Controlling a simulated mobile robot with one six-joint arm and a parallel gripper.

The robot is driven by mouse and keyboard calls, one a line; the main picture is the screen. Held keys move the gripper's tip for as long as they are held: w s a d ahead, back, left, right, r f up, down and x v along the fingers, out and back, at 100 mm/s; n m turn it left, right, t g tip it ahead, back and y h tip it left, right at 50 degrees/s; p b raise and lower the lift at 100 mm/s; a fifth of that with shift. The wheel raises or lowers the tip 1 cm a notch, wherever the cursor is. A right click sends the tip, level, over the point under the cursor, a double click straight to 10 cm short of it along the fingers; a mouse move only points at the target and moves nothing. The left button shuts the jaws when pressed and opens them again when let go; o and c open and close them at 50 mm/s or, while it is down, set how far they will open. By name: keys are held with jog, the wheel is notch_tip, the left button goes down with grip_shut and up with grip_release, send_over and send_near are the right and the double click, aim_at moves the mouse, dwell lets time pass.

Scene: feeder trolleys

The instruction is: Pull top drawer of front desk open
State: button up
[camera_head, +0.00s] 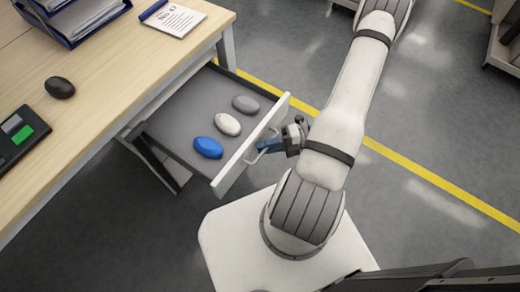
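The front desk (110,92) has a light wood top and stands at the left. Its top drawer (178,128) is pulled out toward my arm, with a white front panel (250,146) and a grey inside. Inside lie a blue oval object (208,148), a white one (228,124) and a grey one (245,103). A bar handle (262,148) is on the drawer's front.
Grey floor with a yellow line (430,178) lies at the right. Shelving (505,45) stands top right.

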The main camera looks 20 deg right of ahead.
jog(key=shift+s+a, duration=0.1)
jog(key=p+v, duration=0.1)
jog(key=v, duration=0.6)
jog(key=shift+d, duration=0.35)
jog(key=shift+s+r, duration=0.1)
jog(key=a+r+m+h+p, duration=0.4)
jog(key=r+m, duration=0.6)
jog(key=r, duration=0.5)
jog(key=a+r+m+h+p, duration=0.4)
jog(key=r+m+h+p, duration=0.2)
jog(key=r+m, duration=0.5)
jog(key=a+r+m+g+h+p, duration=0.1)
jog(key=a+r+m+h+p, duration=0.3)
jog(key=r+m, duration=0.6)
notch_tip(320, 180, up, 10)
jog(key=shift+w+f+m+h+p, duration=0.25)
jog(key=shift+w+h+p, duration=0.2)
jog(key=shift+h+p, duration=0.5)
